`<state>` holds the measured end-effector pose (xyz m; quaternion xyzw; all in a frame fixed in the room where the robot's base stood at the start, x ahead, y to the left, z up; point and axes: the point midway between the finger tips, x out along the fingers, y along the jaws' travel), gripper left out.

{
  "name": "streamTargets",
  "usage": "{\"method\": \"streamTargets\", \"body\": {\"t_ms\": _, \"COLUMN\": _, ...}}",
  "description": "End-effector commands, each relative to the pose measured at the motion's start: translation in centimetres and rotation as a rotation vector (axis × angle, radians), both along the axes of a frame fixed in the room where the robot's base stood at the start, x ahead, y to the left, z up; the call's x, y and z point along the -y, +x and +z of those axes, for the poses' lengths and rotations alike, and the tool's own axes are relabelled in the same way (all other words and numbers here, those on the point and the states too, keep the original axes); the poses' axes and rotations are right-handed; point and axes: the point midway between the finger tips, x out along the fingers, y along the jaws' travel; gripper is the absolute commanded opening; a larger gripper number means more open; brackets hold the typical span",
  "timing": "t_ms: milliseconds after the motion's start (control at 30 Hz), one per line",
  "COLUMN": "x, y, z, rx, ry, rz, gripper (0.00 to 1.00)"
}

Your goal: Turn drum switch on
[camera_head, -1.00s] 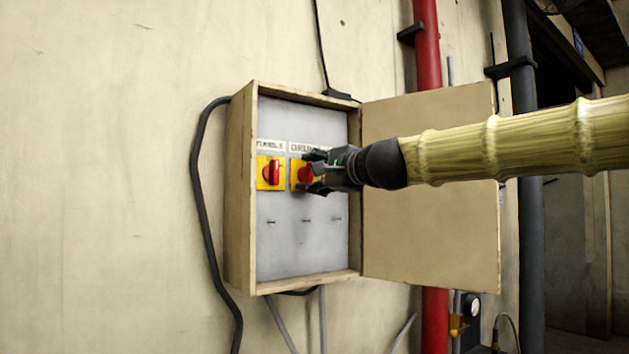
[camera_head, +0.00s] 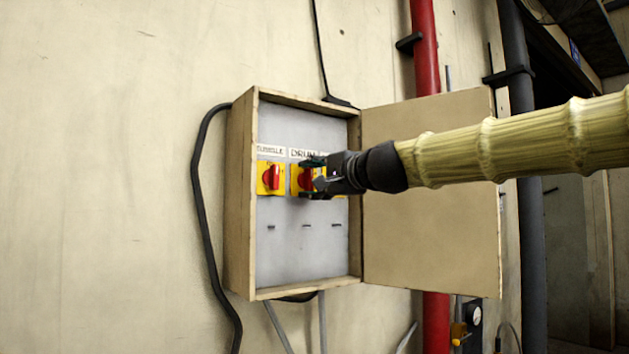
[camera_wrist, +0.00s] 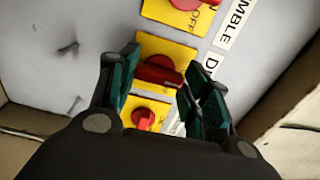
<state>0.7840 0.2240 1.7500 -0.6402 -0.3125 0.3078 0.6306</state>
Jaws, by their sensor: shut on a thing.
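The drum switch is a red knob (camera_head: 306,179) on a yellow plate, under a label reading "DRUM" (camera_head: 303,153), in the middle of the box's panel. My gripper (camera_head: 314,178) is at this switch and partly hides it in the head view. In the wrist view my gripper's green-padded fingers (camera_wrist: 158,88) stand on either side of the red drum knob (camera_wrist: 158,70), shut on it. The knob's exact angle is partly hidden by the fingers.
A second red switch (camera_head: 270,178) is left of the drum switch; a third (camera_wrist: 143,118) shows in the wrist view. The wooden box (camera_head: 240,195) has its door (camera_head: 430,235) open to the right, behind my arm. A red pipe (camera_head: 426,45) runs behind the door.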

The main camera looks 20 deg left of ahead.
Motion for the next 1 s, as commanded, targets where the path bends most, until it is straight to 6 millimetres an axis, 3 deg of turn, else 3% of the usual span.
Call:
{"method": "streamTargets", "body": {"t_ms": 33, "x": -0.1, "y": 0.0, "z": -0.2, "rx": 0.0, "ry": -0.002, "rz": 0.001, "gripper": 0.5}}
{"method": "streamTargets", "body": {"t_ms": 133, "x": -0.1, "y": 0.0, "z": -0.2, "rx": -0.001, "ry": -0.002, "rz": 0.001, "gripper": 0.68}}
{"method": "streamTargets", "body": {"t_ms": 167, "x": -0.1, "y": 0.0, "z": -0.2, "rx": -0.001, "ry": -0.002, "rz": 0.001, "gripper": 0.7}}
{"method": "streamTargets", "body": {"t_ms": 567, "x": 0.3, "y": -0.2, "z": 0.0, "rx": -0.001, "ry": -0.001, "rz": 0.0, "gripper": 0.7}}
{"method": "streamTargets", "body": {"t_ms": 1000, "x": 5.3, "y": -4.2, "z": 0.0, "rx": 0.001, "ry": 0.001, "rz": 0.0, "gripper": 0.7}}
